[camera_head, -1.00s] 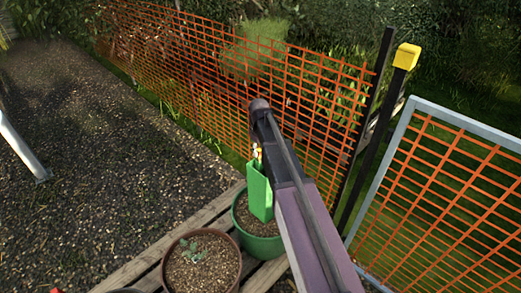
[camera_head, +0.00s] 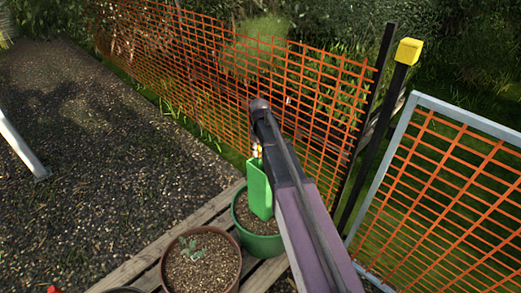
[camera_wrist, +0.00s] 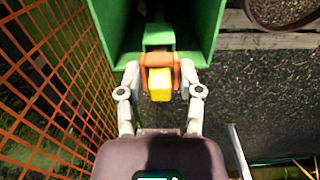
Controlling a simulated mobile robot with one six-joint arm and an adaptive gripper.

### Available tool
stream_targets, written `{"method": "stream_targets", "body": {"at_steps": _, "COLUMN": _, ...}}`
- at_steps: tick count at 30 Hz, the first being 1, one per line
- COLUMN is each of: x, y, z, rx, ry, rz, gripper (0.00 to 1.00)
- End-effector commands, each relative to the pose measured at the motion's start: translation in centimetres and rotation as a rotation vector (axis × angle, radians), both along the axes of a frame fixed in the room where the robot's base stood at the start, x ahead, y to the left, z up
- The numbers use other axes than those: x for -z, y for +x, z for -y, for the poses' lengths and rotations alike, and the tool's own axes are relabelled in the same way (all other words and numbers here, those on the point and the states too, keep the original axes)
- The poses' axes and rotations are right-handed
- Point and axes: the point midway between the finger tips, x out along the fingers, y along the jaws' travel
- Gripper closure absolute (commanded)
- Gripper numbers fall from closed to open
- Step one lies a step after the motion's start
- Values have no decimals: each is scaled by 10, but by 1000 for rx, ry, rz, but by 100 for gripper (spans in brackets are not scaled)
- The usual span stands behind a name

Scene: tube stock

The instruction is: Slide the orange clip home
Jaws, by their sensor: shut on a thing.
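In the wrist view, the orange clip (camera_wrist: 173,66) is a small orange bracket at the near end of the green tube (camera_wrist: 209,25). A yellow block (camera_wrist: 160,86) sits at the clip's middle, and a green strip runs from it into the tube. My gripper (camera_wrist: 159,74) has one pale finger at each side of the clip and is shut on it. How far the clip is seated cannot be told. In the head view, the tall green tube (camera_head: 259,190) stands in a green pot (camera_head: 262,247), with my arm mostly hiding the gripper and clip.
A brown pot with a seedling (camera_head: 203,265) stands beside the green pot on a slatted wooden surface (camera_head: 137,264). Orange mesh fencing (camera_head: 220,75), a dark post with a yellow cap (camera_head: 409,51) and a grey-framed mesh panel (camera_head: 440,190) are close by. Gravel lies open at left.

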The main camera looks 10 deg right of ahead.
Motion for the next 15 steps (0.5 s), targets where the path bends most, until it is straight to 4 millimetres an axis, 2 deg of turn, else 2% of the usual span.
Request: {"method": "stream_targets", "body": {"at_steps": 15, "x": 12, "y": 0, "z": 0, "rx": 0, "ry": 0, "rz": 0, "gripper": 69}}
